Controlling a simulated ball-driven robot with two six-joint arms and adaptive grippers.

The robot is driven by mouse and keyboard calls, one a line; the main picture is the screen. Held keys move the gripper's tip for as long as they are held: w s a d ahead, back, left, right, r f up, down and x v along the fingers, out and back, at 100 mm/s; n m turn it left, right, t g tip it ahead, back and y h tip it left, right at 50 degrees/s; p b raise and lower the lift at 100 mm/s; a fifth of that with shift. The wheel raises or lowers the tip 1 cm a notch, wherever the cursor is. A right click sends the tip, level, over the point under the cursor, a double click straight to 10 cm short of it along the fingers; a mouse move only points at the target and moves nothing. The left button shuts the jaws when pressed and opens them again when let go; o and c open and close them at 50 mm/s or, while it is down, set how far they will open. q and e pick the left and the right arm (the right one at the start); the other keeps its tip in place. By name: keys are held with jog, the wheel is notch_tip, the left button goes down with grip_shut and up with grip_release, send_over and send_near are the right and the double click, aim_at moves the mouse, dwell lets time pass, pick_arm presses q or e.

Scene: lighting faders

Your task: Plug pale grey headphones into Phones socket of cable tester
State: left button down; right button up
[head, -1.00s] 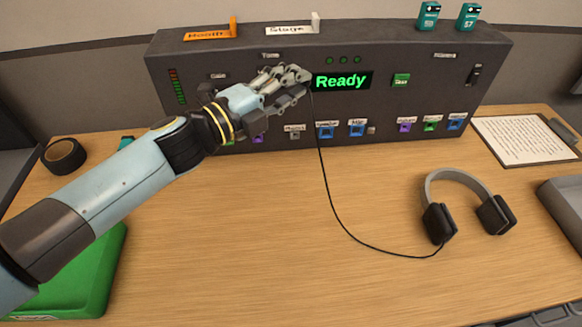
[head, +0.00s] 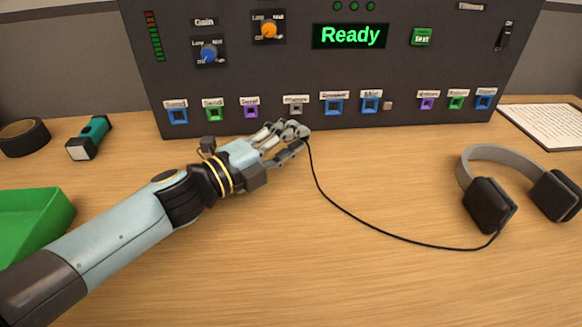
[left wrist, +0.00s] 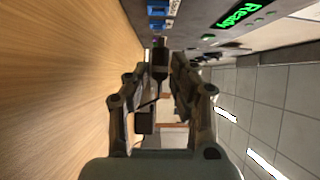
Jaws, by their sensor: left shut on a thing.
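The pale grey headphones (head: 490,204), with dark ear cups, lie on the table at the right in the head view. Their thin black cable (head: 375,228) runs left across the table up to my left gripper (head: 299,137). That gripper is shut on the cable's plug, which the fingers mostly hide in the head view; a dark plug body (left wrist: 160,58) shows between the fingers in the left wrist view. The cable tester (head: 380,65) stands behind, its display reading "Ready". Its grey Phones socket (head: 296,108) is uncovered, just above my left fingertips in the picture. My right gripper is not in view.
Blue, green and purple sockets line the tester's lower edge, such as the Mic socket (head: 370,104). A green tray (head: 35,222), a tape roll (head: 24,137) and a teal-and-black object (head: 89,137) are at left. Paper (head: 550,125) lies at right. The table's middle is clear.

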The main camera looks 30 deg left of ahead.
pick_arm(q)
jog(key=shift+w+a+f+b, duration=0.15)
jog(key=shift+w+a+b, duration=0.15)
jog(key=shift+w+a, duration=0.7)
jog(key=shift+w+a+f+b, duration=0.2)
jog(key=shift+w+a, duration=0.45)
jog(key=shift+w, duration=0.55)
jog(key=shift+r, duration=0.15)
jog(key=shift+w+a+p, duration=0.35)
jog(key=shift+w+a, duration=0.25)
jog(key=shift+w, duration=0.1)
dwell(0.9)
jog(key=shift+w+a+r, duration=0.1)
jog(key=shift+w, duration=0.05)
dwell(0.7)
jog(key=c, duration=1.1)
grip_release()
jog(key=shift+w+a, duration=0.1)
jog(key=shift+o, duration=0.3)
jog(key=v, duration=0.7)
jog(key=shift+s, duration=0.35)
